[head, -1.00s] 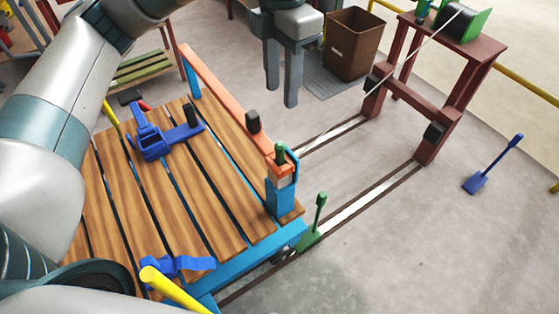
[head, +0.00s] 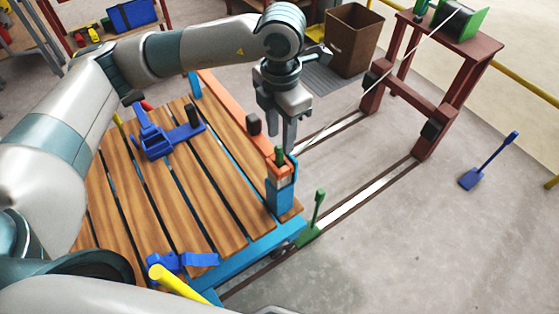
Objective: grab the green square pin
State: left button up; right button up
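The green square pin (head: 280,155) stands upright at the top of the blue corner post (head: 280,196), at the near end of the orange bar (head: 232,107). My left gripper (head: 280,141) points down just above and around the pin's top. Its two grey fingers are apart, with a gap between them. I cannot tell whether a finger touches the pin. The pin's lower part is hidden in the post's bracket. My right gripper is not in view.
The wooden slatted cart deck (head: 170,200) carries blue clamps (head: 155,140). A black knob (head: 253,124) sits on the orange bar. A green lever (head: 318,205) stands beside the cart, by the rails (head: 365,195). A brown bin (head: 352,42) and a red stand (head: 440,90) are behind.

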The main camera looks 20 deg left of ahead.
aim_at(280, 148)
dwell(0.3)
pick_arm(q)
jog(key=shift+f+p, duration=0.45)
jog(key=shift+p, duration=0.05)
notch_tip(280, 148, down, 4)
jog(key=shift+a+r+p, duration=0.1)
jog(key=shift+a+p, duration=0.05)
jog(key=shift+p, duration=0.85)
jog(key=shift+f, duration=0.3)
jog(key=shift+c, duration=0.6)
grip_shut()
